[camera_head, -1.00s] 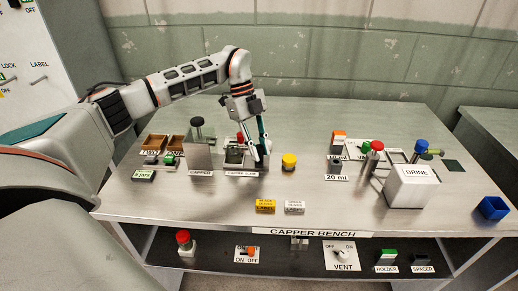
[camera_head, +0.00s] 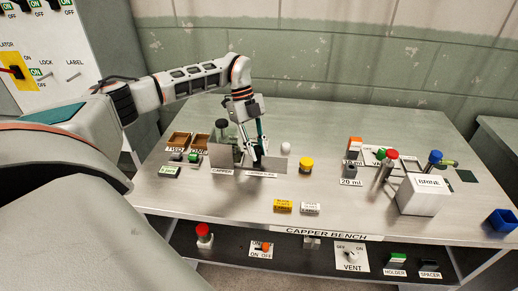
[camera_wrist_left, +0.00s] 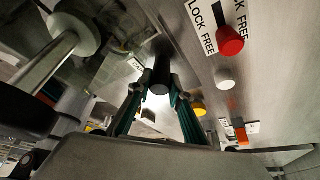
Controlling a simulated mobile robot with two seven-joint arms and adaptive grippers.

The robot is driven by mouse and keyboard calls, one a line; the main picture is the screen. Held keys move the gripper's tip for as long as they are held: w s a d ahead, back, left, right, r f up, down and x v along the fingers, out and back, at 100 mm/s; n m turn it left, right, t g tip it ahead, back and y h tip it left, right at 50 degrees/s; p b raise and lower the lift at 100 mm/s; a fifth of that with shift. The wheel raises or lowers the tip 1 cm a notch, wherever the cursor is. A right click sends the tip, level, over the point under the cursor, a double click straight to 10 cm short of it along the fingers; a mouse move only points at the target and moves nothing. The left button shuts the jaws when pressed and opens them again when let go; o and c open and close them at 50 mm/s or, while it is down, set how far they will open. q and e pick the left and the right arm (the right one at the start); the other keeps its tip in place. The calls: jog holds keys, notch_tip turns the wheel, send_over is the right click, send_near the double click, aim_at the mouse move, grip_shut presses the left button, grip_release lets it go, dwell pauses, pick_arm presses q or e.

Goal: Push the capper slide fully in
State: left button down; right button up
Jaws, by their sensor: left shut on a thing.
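The capper (camera_head: 222,158) is an upright grey metal plate with a black knob (camera_head: 221,125) above it, at the left of the bench. The label for the capper slide (camera_head: 262,174) lies to its right. My left gripper (camera_head: 258,163) reaches down just right of the capper plate. In the left wrist view my gripper (camera_wrist_left: 157,90) is shut on the dark cylindrical slide handle (camera_wrist_left: 160,72). The slide's body is mostly hidden behind my fingers and the plate, so its exact depth cannot be told. My right gripper is not in view.
A yellow knob (camera_head: 306,164) and a white knob (camera_head: 286,148) stand right of my gripper. Two brown trays (camera_head: 179,141) are left of the capper. A white brine box (camera_head: 424,194) is at the right.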

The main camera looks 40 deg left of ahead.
pick_arm(q)
jog(key=c, duration=1.8)
grip_release()
jog(key=v, duration=1.2)
jog(key=shift+d, duration=0.1)
